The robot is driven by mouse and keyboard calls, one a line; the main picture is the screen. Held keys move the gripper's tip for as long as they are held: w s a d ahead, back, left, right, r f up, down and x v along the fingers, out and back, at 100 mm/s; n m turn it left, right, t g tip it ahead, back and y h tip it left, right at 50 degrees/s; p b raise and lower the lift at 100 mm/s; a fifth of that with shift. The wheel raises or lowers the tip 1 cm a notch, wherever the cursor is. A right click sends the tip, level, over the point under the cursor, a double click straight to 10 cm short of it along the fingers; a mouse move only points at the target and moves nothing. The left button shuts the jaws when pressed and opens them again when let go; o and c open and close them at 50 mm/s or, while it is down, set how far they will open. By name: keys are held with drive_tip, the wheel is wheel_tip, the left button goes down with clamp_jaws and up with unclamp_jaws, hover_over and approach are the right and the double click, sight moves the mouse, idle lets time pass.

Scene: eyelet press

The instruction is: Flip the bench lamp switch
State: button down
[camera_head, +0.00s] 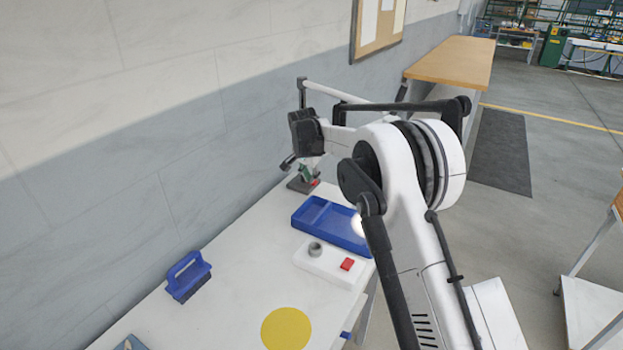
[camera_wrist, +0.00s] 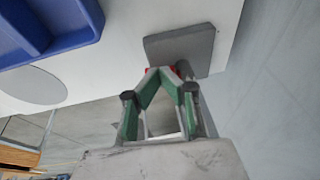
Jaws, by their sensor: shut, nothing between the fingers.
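A dark, flat, square base (camera_head: 296,186) sits on the white bench near the wall, at the far end. It shows in the wrist view as a grey plate (camera_wrist: 198,50). A small red part (camera_head: 315,183), likely the lamp switch, is at this base, and red also shows in the wrist view (camera_wrist: 174,70) behind my fingertips. My gripper (camera_wrist: 160,73) has green fingers that meet at the tips, shut and empty. Its tips are at or very close to the red part; I cannot tell if they touch. Most of the switch is hidden by the fingers.
A blue tray (camera_head: 312,216) lies just in front of the base. A white box (camera_head: 325,272) with a grey knob and a red button stands nearer. A blue-handled brush (camera_head: 189,276) and yellow disc (camera_head: 286,328) are nearer still.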

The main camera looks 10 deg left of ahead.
drive_tip(key=shift+d+r, duration=0.1)
drive_tip(key=shift+r, duration=0.35)
drive_tip(key=d+v, duration=0.2)
drive_tip(key=v, duration=1)
drive_tip(key=shift+d+r+p, duration=0.15)
drive_tip(key=shift+r+p, duration=0.2)
drive_tip(key=shift+p, duration=0.1)
drive_tip(key=shift+s, duration=0.15)
